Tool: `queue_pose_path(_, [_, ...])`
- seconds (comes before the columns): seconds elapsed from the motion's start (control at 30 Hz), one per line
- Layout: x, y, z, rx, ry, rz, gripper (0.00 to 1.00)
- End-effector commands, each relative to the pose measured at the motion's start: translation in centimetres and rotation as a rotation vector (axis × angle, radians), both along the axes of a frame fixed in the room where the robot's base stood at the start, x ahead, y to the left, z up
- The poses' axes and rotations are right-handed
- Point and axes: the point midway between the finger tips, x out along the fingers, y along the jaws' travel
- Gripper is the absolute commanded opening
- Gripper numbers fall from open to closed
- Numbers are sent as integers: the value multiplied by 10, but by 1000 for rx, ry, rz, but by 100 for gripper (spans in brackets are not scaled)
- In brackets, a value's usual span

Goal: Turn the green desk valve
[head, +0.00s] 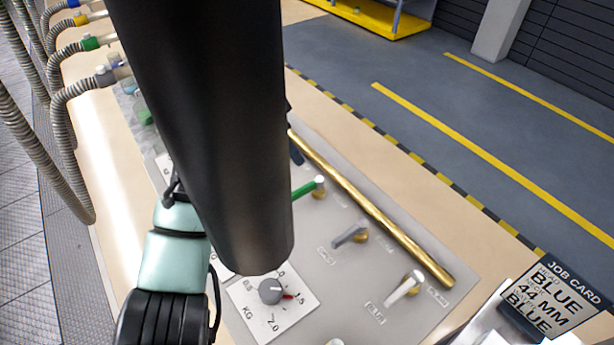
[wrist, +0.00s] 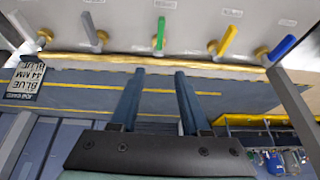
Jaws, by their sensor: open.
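The green desk valve has a green lever (head: 306,188) on a brass fitting, partly hidden by a dark arm link in the head view. In the wrist view the green lever (wrist: 160,33) stands at the top middle, in line with the gap between my fingers. My gripper (wrist: 157,73) is open and empty, its two blue fingers apart. In the picture the fingertips end short of the green lever; they do not appear to touch it. My gripper is hidden in the head view.
The grey lever (wrist: 90,28) and yellow lever (wrist: 227,40) flank the green one; white (wrist: 45,36) and blue (wrist: 283,47) levers stand farther out. A brass pipe (head: 375,210) runs along the panel beside the valves. A dial (head: 271,291) and job card (head: 553,297) are nearby.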

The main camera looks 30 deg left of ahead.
Motion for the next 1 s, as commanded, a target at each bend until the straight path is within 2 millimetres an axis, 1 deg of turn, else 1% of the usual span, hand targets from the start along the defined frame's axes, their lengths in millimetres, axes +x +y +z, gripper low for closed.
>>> queue_pose_path(0.03, [-6,3,-4,-11,23,-2,46])
queue_pose_path(0.07, [-7,4,-7,-14,30,-3,46])
queue_pose_path(0.17, [-6,3,-16,-19,39,-6,46])
queue_pose_path(0.27, [-1,1,-31,-18,39,-6,46])
queue_pose_path(0.6, [26,-8,-96,-17,38,-4,46])
queue_pose_path(0.7, [31,-10,-109,-17,37,-3,46])
queue_pose_path(0.83, [36,-11,-120,-15,34,-3,46])
queue_pose_path(1.0, [38,-12,-125,-14,32,-3,46])
